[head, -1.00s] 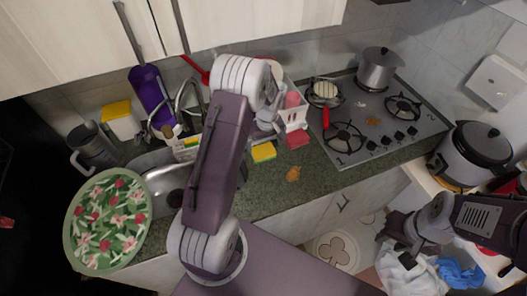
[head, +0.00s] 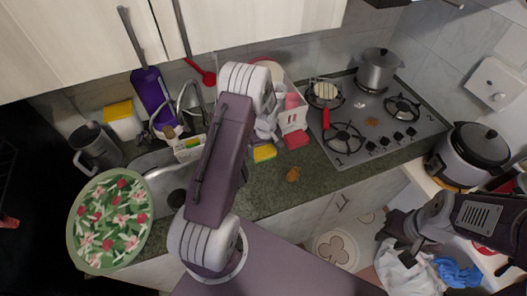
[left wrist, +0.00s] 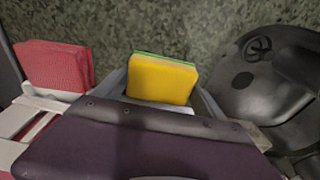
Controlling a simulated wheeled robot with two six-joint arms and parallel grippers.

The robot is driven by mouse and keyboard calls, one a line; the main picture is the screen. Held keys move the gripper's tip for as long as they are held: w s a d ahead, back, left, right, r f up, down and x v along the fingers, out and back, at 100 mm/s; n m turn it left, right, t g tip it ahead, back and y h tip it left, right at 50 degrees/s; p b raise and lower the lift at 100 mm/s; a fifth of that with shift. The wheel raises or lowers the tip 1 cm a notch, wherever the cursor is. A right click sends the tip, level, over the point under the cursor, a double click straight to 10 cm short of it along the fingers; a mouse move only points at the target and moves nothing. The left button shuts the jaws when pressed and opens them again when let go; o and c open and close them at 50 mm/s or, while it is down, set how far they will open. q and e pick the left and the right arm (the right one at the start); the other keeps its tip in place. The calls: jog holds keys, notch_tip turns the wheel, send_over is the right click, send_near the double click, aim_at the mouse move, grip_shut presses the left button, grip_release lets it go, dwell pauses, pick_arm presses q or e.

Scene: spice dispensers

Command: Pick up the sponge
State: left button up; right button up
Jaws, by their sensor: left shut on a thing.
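The yellow sponge with a green layer (head: 264,153) is at the counter, right of the sink. In the left wrist view the sponge (left wrist: 162,79) stands between the two fingers of my left gripper (left wrist: 165,95), which is shut on it. In the head view my left gripper (head: 264,137) is partly hidden behind my own arm and reaches down to the sponge. I cannot tell whether the sponge touches the counter. My right gripper (head: 412,243) is at the lower right, by a white cloth; its jaws are not clear.
A red block-like sponge or cloth (head: 297,140) lies close to the right, and it shows in the left wrist view (left wrist: 55,66). A white caddy (head: 291,116) stands behind. The sink (head: 160,177) is left; the stove (head: 375,125) is right. Counter in front is mostly clear.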

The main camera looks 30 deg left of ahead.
aim_at(263, 149)
pick_arm(q)
notch_tip(263, 149, up, 4)
jog(key=shift+f+b, duration=0.1)
jog(key=shift+b, duration=0.5)
jog(key=d+r+b, duration=0.2)
jog(key=d+r, duration=0.5)
jog(key=d, duration=0.4)
jog(key=shift+d, duration=0.35)
jog(key=o, duration=0.7)
jog(key=c, duration=0.4)
jog(key=shift+w, duration=0.1)
jog(key=shift+c, duration=0.2)
